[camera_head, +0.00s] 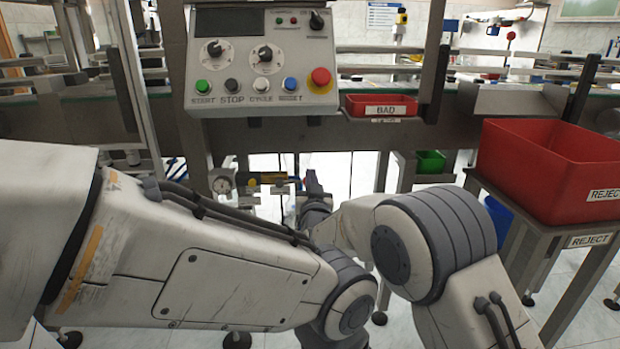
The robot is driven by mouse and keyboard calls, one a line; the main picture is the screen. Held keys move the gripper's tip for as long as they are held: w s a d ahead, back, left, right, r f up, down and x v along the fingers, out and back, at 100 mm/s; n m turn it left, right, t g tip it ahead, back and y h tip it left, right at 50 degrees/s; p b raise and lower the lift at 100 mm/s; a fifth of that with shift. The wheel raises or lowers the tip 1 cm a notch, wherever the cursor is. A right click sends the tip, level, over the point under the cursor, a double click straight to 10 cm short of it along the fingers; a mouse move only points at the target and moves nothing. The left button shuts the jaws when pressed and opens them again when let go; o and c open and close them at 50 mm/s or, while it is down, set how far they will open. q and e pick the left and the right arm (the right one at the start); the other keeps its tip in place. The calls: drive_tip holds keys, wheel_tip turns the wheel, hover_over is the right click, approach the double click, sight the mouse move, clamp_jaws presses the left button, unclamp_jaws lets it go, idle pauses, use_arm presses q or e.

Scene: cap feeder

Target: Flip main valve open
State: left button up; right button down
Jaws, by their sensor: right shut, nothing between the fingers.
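Below the control panel, a small pipe assembly with a round white gauge (222,183) runs to the right. A yellow part (272,179), perhaps the main valve's handle, lies roughly level along this pipe. It is too small to tell the valve's setting. My right gripper (312,184) is at the right end of the assembly, small and partly hidden by my own arm links. It is shut and empty. I cannot tell whether it touches the pipe or a blue part there. My left arm fills the lower left; its gripper is not visible.
The control panel (262,75) with knobs, buttons and a red emergency stop (320,77) hangs above the pipe. A red BAD tray (381,104) is right of it. A large red REJECT bin (550,165) stands on a stand at right. My arms crowd the lower middle.

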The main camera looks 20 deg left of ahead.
wheel_tip(320, 180, up, 5)
drive_tip(key=w+p, duration=0.1)
drive_tip(key=p, duration=0.2)
drive_tip(key=f+b+v, duration=0.1)
drive_tip(key=b+v, duration=0.3)
drive_tip(key=v, duration=0.6)
drive_tip(key=shift+b, duration=0.3)
drive_tip(key=shift+d, duration=0.15)
